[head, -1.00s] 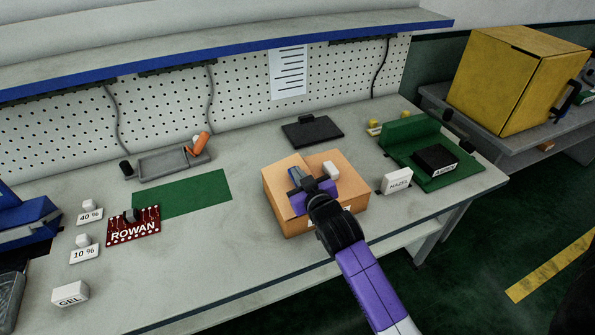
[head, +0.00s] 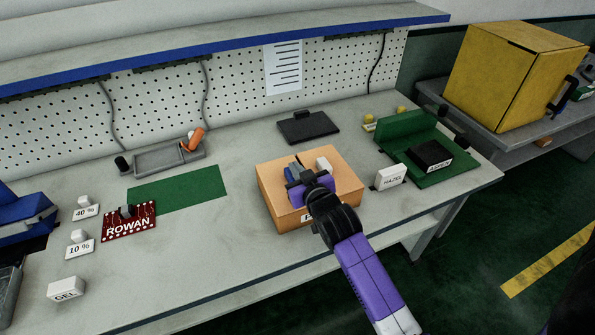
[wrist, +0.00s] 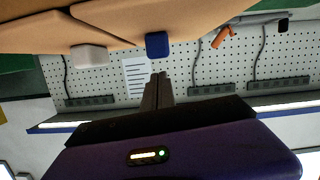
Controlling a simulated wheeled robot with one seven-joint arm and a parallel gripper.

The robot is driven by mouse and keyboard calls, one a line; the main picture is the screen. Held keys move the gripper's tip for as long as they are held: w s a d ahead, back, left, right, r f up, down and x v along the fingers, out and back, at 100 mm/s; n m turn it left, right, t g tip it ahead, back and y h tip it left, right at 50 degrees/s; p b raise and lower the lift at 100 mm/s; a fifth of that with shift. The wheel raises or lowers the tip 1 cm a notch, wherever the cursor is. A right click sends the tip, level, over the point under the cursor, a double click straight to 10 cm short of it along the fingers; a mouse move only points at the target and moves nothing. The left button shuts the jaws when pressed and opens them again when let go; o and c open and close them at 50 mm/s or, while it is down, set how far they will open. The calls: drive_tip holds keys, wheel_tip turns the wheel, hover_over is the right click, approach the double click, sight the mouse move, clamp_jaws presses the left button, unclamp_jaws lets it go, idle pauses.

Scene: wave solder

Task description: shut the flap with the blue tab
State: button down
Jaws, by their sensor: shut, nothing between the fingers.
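The orange cardboard box (head: 345,183) stands on the bench, with its top flaps lying about level. The blue tab (wrist: 157,45) sits at the edge of one flap in the wrist view; in the head view it is largely covered by my gripper. A white tab (head: 323,164) is on the neighbouring flap, and it also shows in the wrist view (wrist: 89,57). A seam runs between the flaps. My gripper (head: 297,170) is shut and empty over the box top, its fingertips close to the blue tab. I cannot tell whether they touch it.
To the right are a white HAZEL block (head: 390,177) and a green fixture (head: 408,140) with a black block. A dark flat tray (head: 308,127) lies behind the box. A green mat (head: 180,187) and the red ROWAN board (head: 129,222) lie left.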

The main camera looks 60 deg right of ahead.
wheel_tip(320, 180, up, 3)
drive_tip(key=shift+r+p, duration=0.1)
drive_tip(key=shift+p, duration=0.75)
drive_tip(key=b+v, duration=0.2)
drive_tip(key=v, duration=0.7)
drive_tip(key=shift+s+f+b, duration=0.3)
drive_tip(key=shift+s+b, duration=0.1)
drive_tip(key=shift+s, duration=0.15)
drive_tip(key=shift+a, duration=0.1)
